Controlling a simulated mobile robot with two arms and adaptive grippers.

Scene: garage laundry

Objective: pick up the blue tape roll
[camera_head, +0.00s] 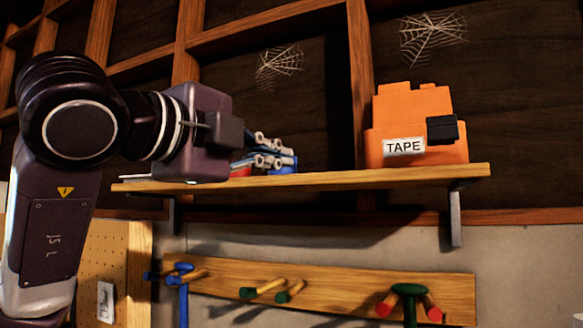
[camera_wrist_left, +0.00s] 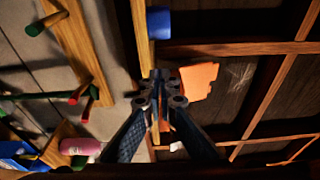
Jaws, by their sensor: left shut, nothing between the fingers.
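The blue tape roll (camera_head: 287,168) sits on the wooden shelf (camera_head: 330,179), mostly hidden behind my left gripper's fingers in the head view. A blue roll-like shape also shows in the wrist view (camera_wrist_left: 159,22), at the shelf's edge and apart from the fingertips. My left gripper (camera_head: 272,150) is at shelf height, pointing right. Its fingertips (camera_wrist_left: 165,90) are together with nothing between them. In the head view they overlap the blue roll; I cannot tell whether they touch it. My right gripper is not in view.
An orange bin (camera_head: 410,112) labelled TAPE stands on the shelf to the right; it also shows in the wrist view (camera_wrist_left: 201,80). A red item (camera_head: 240,171) lies beside the blue roll. Below, a wooden peg rail (camera_head: 340,290) holds hanging tools. The shelf between roll and bin is clear.

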